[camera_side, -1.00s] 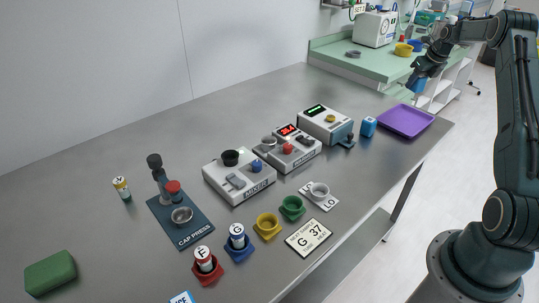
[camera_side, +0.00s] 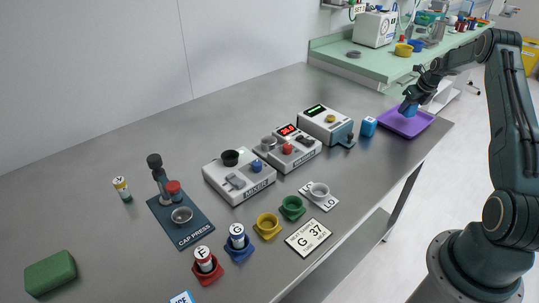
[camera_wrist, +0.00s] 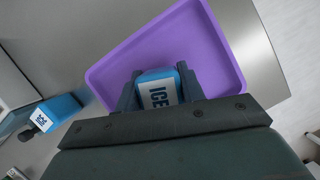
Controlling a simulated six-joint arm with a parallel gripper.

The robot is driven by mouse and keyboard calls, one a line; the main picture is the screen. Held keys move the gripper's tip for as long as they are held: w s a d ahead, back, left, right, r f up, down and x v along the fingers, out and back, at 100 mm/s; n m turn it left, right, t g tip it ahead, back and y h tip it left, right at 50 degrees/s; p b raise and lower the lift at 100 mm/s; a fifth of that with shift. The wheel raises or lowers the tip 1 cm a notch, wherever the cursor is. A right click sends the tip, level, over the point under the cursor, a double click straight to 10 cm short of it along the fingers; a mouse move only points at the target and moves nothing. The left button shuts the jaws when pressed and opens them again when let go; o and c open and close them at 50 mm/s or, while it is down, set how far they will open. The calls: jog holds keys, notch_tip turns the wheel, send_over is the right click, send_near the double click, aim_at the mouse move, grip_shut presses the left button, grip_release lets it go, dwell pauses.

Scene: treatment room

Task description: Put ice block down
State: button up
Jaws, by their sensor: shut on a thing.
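My gripper (camera_side: 409,103) is shut on a blue ice block (camera_wrist: 157,92) with a white label reading ICE. In the side view the held ice block (camera_side: 410,110) is at the purple tray (camera_side: 427,125). The wrist view shows the block over the inside of the tray (camera_wrist: 225,35), near its lower wall. I cannot tell whether the block touches the tray floor. A second blue ice block (camera_side: 368,126) stands on the table left of the tray; it also shows in the wrist view (camera_wrist: 62,107).
A white device with a green display (camera_side: 326,124) stands left of the second ice block, with a red-display unit (camera_side: 289,148) and a mixer (camera_side: 238,176) farther left. The tray lies near the table's right end. A green side bench (camera_side: 345,60) stands behind.

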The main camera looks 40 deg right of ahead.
jog(key=shift+f, duration=1.25)
jog(key=shift+f, duration=0.1)
jog(key=o, duration=1)
jog(key=v, duration=1.2)
jog(key=shift+s, duration=0.1)
